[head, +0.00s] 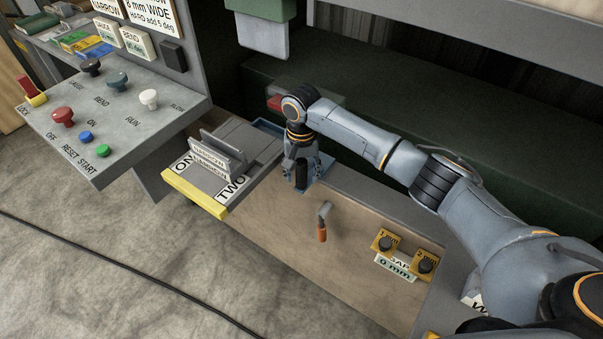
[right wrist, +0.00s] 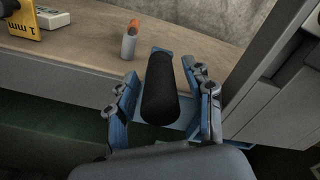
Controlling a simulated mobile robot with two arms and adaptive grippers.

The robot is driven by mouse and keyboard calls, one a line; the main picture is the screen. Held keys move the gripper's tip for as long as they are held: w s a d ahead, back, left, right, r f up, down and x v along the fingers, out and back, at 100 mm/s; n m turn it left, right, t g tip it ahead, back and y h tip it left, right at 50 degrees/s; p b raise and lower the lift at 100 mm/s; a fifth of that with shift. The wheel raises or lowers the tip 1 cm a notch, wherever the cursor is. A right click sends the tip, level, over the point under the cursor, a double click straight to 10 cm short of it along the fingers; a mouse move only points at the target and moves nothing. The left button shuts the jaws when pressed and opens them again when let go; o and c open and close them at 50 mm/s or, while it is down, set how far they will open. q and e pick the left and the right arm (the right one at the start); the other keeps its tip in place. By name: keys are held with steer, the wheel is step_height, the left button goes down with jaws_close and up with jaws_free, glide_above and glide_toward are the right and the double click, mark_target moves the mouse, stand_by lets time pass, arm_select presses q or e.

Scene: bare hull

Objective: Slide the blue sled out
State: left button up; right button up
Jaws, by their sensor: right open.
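The blue sled (head: 325,164) shows at the edge of the wooden-faced bench, partly hidden behind my right gripper. A black upright handle (head: 301,176) stands at its front. In the right wrist view the black handle (right wrist: 159,92) lies between the two fingers of my right gripper (right wrist: 163,100), with blue sled surface around it. My right gripper (head: 300,165) is open, with a finger on each side of the handle. I cannot tell whether a finger touches it. My left gripper is not in view.
A control panel (head: 110,115) juts out at left. A cable (head: 130,275) crosses the floor.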

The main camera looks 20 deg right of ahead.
steer(key=shift+f, duration=0.75)
jaws_close()
steer(key=shift+d, duration=0.1)
